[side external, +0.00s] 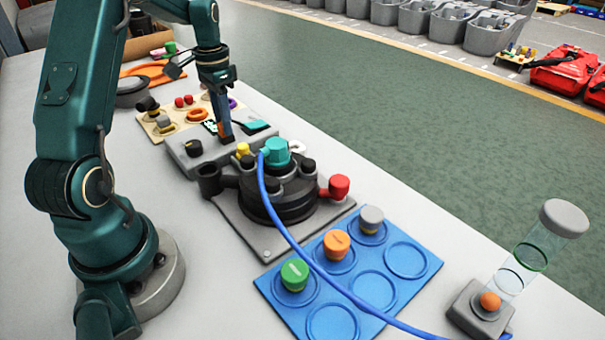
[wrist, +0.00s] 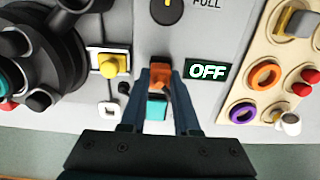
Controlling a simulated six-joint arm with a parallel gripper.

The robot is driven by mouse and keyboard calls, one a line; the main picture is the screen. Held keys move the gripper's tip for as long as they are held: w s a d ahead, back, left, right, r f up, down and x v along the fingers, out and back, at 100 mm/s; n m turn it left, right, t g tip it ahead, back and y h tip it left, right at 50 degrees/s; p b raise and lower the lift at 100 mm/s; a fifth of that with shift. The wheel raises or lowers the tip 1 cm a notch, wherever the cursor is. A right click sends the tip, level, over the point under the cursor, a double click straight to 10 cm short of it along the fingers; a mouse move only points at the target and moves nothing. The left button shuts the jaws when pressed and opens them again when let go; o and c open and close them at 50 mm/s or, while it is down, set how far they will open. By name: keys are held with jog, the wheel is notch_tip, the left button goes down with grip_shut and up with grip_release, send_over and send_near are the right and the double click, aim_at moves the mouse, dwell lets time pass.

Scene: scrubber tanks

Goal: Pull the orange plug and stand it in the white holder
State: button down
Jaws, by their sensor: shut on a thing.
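My gripper (wrist: 160,76) points down over the grey panel, its dark fingers shut on the orange plug (wrist: 159,77).
The grey panel (side external: 185,160) also carries a yellow button (wrist: 108,64) and a black knob (wrist: 167,8). A dark round machine with a teal cap (side external: 276,151) stands close by. A beige board (wrist: 275,55) lies at the right.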

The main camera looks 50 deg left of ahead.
jog(key=shift+r, duration=2.45)
jog(key=shift+s, duration=0.1)
jog(key=shift+r+n, duration=0.35)
jog(key=shift+n, duration=0.05)
jog(key=w+d+f, duration=0.3)
jog(key=w+d, duration=0.7)
jog(key=w, duration=0.2)
jog(key=shift+m, duration=0.4)
jog(key=shift+s+a+f, duration=0.1)
jog(key=shift+a+f, duration=0.05)
jog(key=shift+f, duration=1)
jog(key=shift+a+f, duration=0.1)
jog(key=shift+f, duration=1.05)
jog(key=shift+f, duration=0.1)
